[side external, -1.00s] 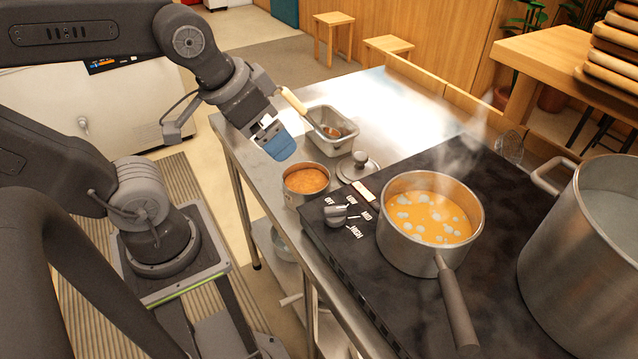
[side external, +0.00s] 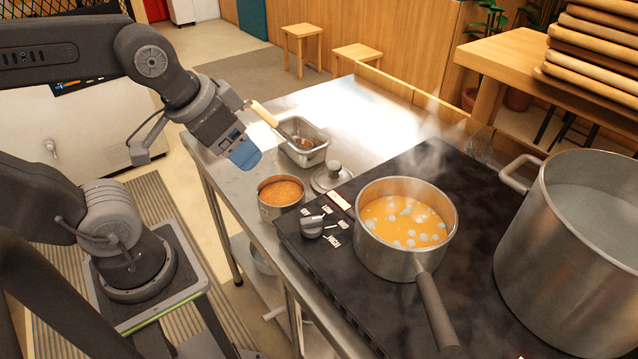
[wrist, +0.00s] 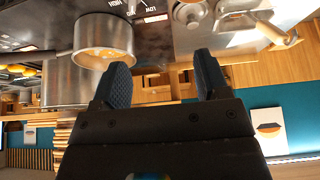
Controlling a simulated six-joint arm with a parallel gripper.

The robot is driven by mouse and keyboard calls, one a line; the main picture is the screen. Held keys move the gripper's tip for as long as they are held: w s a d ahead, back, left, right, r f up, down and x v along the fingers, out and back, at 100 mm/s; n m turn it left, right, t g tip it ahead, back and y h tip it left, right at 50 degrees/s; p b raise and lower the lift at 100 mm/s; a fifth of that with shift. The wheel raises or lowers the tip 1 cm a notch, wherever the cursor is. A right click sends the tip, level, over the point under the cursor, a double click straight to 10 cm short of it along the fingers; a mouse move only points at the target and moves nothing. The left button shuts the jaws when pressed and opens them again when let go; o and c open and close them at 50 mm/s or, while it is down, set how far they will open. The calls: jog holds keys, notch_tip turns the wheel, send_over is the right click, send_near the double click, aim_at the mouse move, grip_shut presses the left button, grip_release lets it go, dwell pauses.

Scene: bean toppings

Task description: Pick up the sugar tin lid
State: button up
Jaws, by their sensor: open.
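The sugar tin lid (side external: 330,178), a round metal lid with a knob, lies on the steel counter between the tin and the metal tray. The open tin (side external: 281,203) holds an orange-brown filling and stands left of the lid, at the stove's edge. My gripper (side external: 245,155) hangs above the counter, up and left of the tin and lid, touching neither. In the wrist view its two blue fingers (wrist: 160,82) are wide apart with nothing between them.
The metal tray (side external: 318,156) behind the lid holds a wooden-handled utensil (side external: 265,115) that sticks up close to my gripper. The stove (side external: 400,300) carries a steaming saucepan (side external: 390,255) and a large pot (side external: 570,235) at right. The counter's far part is clear.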

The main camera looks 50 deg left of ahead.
jog(key=n+g+y, duration=0.2)
jog(key=n+y, duration=0.1)
jog(key=n, duration=0.6)
send_over(334, 165)
jog(key=s+d, duration=0.3)
jog(key=s, duration=0.1)
notch_tip(334, 165, down, 10)
jog(key=r, duration=0.1)
jog(key=x, duration=0.9)
jog(key=shift+d, duration=0.1)
jog(key=shift+x, duration=2.65)
jog(key=shift+s+d, duration=0.1)
jog(key=shift+c, duration=0.3)
jog(key=c, duration=1)
jog(key=shift+o, duration=0.2)
